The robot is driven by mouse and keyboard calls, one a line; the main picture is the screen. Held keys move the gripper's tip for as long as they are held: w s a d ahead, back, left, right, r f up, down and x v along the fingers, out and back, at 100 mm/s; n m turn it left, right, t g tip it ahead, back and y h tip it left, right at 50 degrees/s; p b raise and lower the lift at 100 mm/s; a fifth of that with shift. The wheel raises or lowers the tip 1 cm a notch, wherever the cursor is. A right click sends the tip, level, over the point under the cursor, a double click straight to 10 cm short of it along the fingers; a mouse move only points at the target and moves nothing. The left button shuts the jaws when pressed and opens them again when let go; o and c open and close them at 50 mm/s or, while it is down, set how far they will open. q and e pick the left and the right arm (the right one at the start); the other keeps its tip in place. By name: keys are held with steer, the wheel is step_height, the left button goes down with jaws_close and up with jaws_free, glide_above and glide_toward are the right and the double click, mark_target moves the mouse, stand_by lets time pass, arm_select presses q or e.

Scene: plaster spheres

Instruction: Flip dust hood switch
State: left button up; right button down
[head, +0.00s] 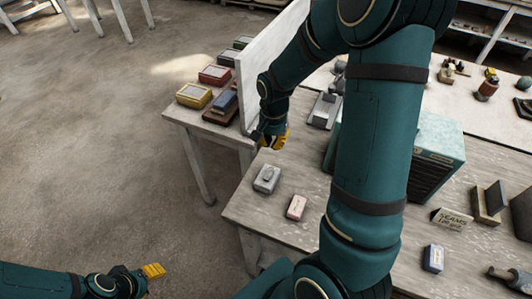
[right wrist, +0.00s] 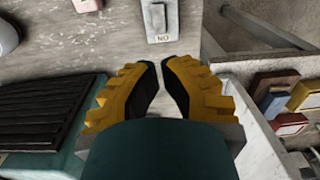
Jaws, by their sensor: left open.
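A small grey switch box (head: 266,180) with a raised lever lies on the worktable near its left edge. It also shows at the top of the right wrist view (right wrist: 160,20), with a "NO" label on its near end. A teal dust hood (head: 436,142) with dark slats stands on the table; its slatted side fills the left of the right wrist view (right wrist: 45,110). My right gripper (head: 277,140) is just behind the switch box, apart from it. Its fingertips (right wrist: 160,65) are close together with a narrow gap and nothing between them. My left gripper (head: 153,271) is open and empty, low at the left, away from the table.
A small red-and-white box (head: 297,207) lies right of the switch box. A white panel (head: 268,55) stands at the left edge, with a side table of coloured boxes (head: 194,95) beyond. A lettered block (head: 452,218) and blue-labelled box (head: 433,258) lie at right.

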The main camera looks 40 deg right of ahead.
mark_target(275, 171)
steer(key=shift+s+d+r+m, duration=0.1)
steer(key=shift+d+r+m, duration=0.2)
steer(key=shift+d+r, duration=0.4)
steer(key=shift+f, duration=0.1)
step_height(275, 171, down, 14)
steer(key=shift+r+b, duration=0.1)
steer(key=shift+b, duration=0.35)
steer(key=shift+d+f+g, duration=0.1)
steer(key=shift+f+g, duration=0.2)
steer(key=shift+r, duration=0.1)
